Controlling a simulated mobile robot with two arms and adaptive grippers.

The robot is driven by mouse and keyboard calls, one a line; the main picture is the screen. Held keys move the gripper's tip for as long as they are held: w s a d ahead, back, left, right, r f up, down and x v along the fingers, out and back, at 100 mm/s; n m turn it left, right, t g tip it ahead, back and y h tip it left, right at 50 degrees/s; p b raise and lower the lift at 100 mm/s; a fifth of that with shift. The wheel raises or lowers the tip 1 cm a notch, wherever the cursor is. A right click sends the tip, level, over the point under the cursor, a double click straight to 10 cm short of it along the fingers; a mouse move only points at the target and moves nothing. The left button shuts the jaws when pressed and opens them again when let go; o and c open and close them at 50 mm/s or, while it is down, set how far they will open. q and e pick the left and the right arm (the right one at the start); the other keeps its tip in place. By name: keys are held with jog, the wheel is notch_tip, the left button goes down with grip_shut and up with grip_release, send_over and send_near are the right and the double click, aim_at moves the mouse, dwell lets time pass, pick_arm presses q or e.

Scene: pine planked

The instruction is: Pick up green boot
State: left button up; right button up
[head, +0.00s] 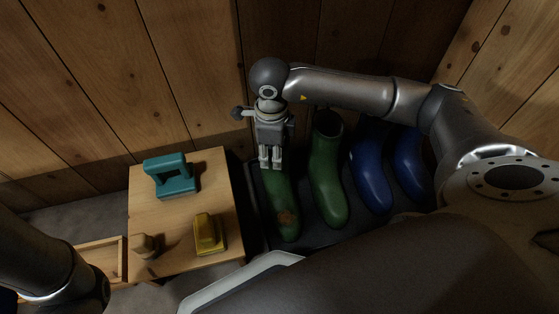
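Two green boots stand side by side on a dark tray (256,215) in the head view. The left green boot (281,205) has a brownish patch near its toe. The right green boot (327,180) shows its open top and stands clear of the gripper. My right gripper (270,165) points down at the upper end of the left green boot and hides its top. Its two fingers are close together, and I cannot tell whether they grip the boot's edge or touch it. My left gripper is out of view; only part of my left arm shows at the lower left.
Two blue boots (371,178) stand right of the green ones. A small wooden table (190,232) at left holds a teal object (171,178), a yellow object (208,236) and a small brown object (147,246). A wooden crate (98,248) is further left. Plank walls stand close behind.

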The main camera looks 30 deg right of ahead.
notch_tip(320, 180, down, 2)
jog(key=shift+f+b, duration=0.1)
jog(key=shift+b, duration=0.25)
grip_shut()
